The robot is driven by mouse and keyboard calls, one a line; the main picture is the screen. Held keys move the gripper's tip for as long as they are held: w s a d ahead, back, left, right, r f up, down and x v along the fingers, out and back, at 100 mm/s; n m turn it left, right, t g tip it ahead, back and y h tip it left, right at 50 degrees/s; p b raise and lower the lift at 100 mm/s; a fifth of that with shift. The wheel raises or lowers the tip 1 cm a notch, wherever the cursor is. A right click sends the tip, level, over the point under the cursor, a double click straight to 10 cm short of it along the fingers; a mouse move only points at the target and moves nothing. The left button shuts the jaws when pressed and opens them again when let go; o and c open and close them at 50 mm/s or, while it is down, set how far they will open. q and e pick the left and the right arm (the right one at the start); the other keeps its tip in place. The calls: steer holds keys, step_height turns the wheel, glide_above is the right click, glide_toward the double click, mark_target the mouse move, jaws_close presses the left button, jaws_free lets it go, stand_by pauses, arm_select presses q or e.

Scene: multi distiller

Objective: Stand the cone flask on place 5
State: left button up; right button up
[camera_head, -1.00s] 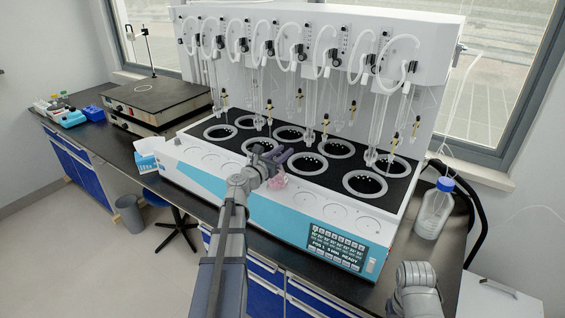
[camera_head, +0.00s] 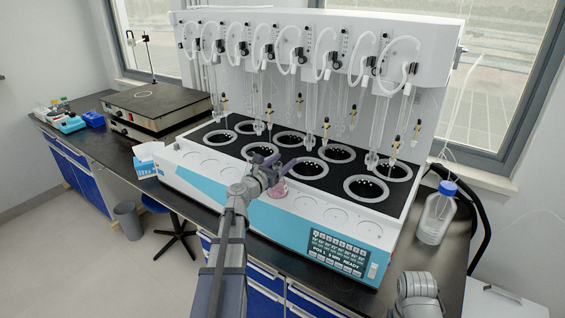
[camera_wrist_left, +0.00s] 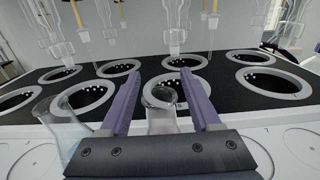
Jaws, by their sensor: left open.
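My left gripper (camera_head: 270,160) is open above the front ledge of the white distiller. A small glass flask with a pink tint (camera_head: 279,188) stands on that ledge beside the gripper, partly hidden by it. In the left wrist view, a clear glass flask with a round mouth (camera_wrist_left: 161,112) shows between the two purple fingers (camera_wrist_left: 160,98), with gaps on both sides. A second clear conical flask (camera_wrist_left: 62,125) stands left of the fingers. Place numbers are not readable. My right gripper is out of view; only part of that arm shows.
The distiller's black top (camera_wrist_left: 225,95) holds two rows of ringed wells, with glass tubes hanging above them. Shallow round marks (camera_head: 335,217) line the white ledge. A blue-capped bottle (camera_head: 435,215) stands right of the machine, a hotplate (camera_head: 158,103) left of it.

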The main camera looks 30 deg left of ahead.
arm_select(q)
steer(key=shift+r, duration=0.2)
steer(key=s, duration=1.2)
steer(key=shift+a, duration=0.45)
steer(key=shift+f, duration=0.15)
